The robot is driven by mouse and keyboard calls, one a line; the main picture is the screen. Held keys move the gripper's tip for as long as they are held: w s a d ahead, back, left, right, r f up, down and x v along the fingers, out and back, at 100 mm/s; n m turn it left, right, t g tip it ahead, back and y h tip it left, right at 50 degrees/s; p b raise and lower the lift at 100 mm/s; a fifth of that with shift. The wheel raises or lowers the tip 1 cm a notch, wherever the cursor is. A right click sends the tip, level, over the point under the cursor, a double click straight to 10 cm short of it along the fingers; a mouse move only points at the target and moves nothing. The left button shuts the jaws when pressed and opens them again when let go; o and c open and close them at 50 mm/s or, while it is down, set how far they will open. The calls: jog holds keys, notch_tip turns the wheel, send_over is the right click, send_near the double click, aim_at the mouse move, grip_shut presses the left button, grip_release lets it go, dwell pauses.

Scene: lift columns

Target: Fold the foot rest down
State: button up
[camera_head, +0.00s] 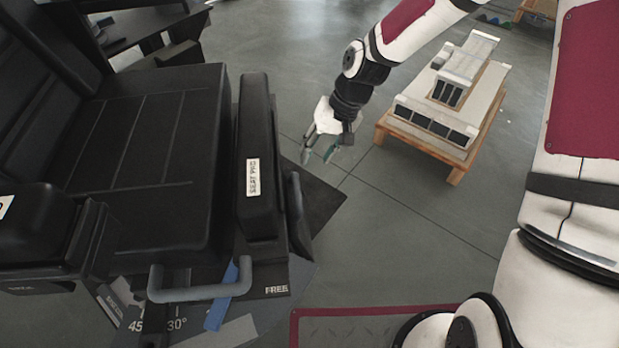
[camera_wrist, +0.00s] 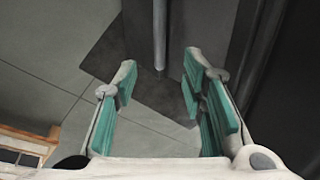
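A large black reclining chair fills the left of the head view, with a ribbed seat (camera_head: 150,150). A black panel (camera_head: 256,130) labelled "SEAT PAD" stands along the seat's right edge. A smaller dark part (camera_head: 298,215) beyond that panel may be the foot rest; I cannot tell for sure. My gripper (camera_head: 320,155) is to the right of the panel, apart from it, pointing down. In the wrist view my gripper (camera_wrist: 162,75) has its green-padded fingers spread with nothing between them. A grey rod (camera_wrist: 160,35) shows beyond the fingertips, and dark panels stand at right.
A grey bar handle (camera_head: 200,293), a blue strip (camera_head: 222,308) and a "FREE" label (camera_head: 277,290) are at the chair's lower front. A wooden pallet (camera_head: 455,165) with pale blocks stands at right. Open floor (camera_head: 410,225) lies between pallet and chair.

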aim_at(298, 189)
jog(key=b+x, duration=0.2)
jog(key=x, duration=1.2)
jog(key=shift+c, duration=0.3)
grip_shut()
